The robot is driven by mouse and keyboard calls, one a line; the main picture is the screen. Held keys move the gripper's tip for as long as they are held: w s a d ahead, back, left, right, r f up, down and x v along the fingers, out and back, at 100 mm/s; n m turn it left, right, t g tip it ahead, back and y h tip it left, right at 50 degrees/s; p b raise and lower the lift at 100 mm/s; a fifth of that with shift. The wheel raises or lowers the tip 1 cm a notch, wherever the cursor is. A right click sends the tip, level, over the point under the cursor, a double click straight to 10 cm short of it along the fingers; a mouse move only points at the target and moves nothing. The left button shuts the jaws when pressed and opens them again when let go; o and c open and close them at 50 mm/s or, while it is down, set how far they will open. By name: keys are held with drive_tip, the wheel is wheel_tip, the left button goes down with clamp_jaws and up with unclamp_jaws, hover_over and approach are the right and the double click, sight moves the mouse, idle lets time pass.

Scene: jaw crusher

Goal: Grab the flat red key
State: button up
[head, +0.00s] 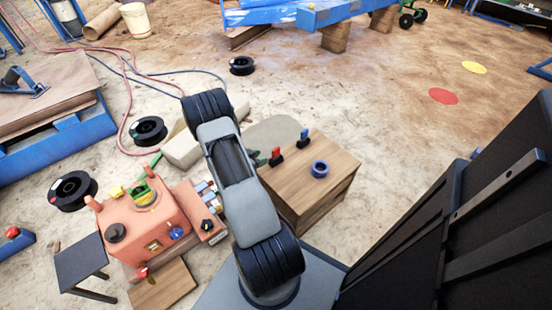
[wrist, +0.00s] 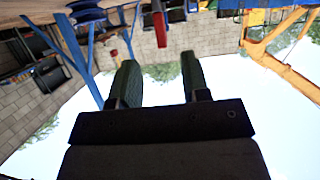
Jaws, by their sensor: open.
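The flat red key (head: 276,152) stands upright on a dark base on the wooden cabinet top, just right of my arm in the head view. In the wrist view, which looks upside down, the red key (wrist: 160,28) hangs from the top edge, beyond the fingertips and between their lines. My gripper (wrist: 158,62) is open with two dark green fingers and nothing between them. In the head view my arm hides most of it; a bit of dark green finger (head: 262,158) shows close left of the key.
An orange machine box (head: 140,225) with knobs stands left of my arm. Sandy floor lies open at the right.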

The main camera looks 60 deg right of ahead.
sight(276, 156)
drive_tip(key=shift+b+x, duration=1.6)
drive_tip(key=shift+x, duration=3.2)
drive_tip(key=shift+r, duration=0.1)
clamp_jaws()
